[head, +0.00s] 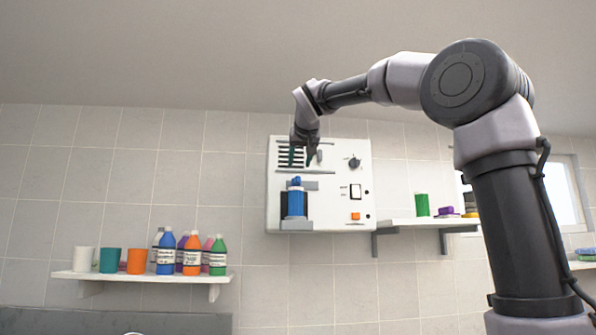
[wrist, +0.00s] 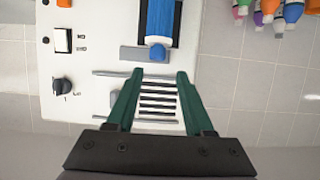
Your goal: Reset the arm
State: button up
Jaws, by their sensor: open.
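My gripper (head: 302,162) hangs at the end of my raised arm, pointing down in front of the upper part of a white wall panel (head: 335,195). In the wrist view its two green fingers (wrist: 158,76) are apart, with nothing between them but the panel's slotted vent behind. A blue bottle (head: 295,201) sits in a dark holder on the panel, just below the fingertips in the head view. It also shows in the wrist view (wrist: 158,20), beyond the fingertips and apart from them.
The panel carries a dark knob (head: 354,162), a rocker switch (head: 355,191) and an orange button (head: 355,216). A left shelf (head: 150,276) holds cups and several coloured bottles. A right shelf (head: 420,223) holds a green cup (head: 422,205) and other items.

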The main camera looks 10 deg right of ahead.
jog(key=shift+v, duration=0.85)
jog(key=s+d+f+m+g, duration=0.1)
jog(key=s+d+f, duration=0.3)
jog(key=s+f, duration=0.5)
jog(key=s+d+f+m+g+y, duration=0.1)
jog(key=s+d+f+g, duration=0.2)
jog(key=s+f, duration=0.7)
jog(key=s+d+f+m+g+y, duration=0.1)
jog(key=s+d+f, duration=0.4)
jog(key=s+f, duration=0.5)
notch_tip(320, 180, down, 8)
jog(key=shift+d+r+m+g, duration=0.1)
jog(key=shift+d+m+g, duration=0.1)
jog(key=shift+m+g, duration=0.45)
jog(key=shift+w, duration=0.1)
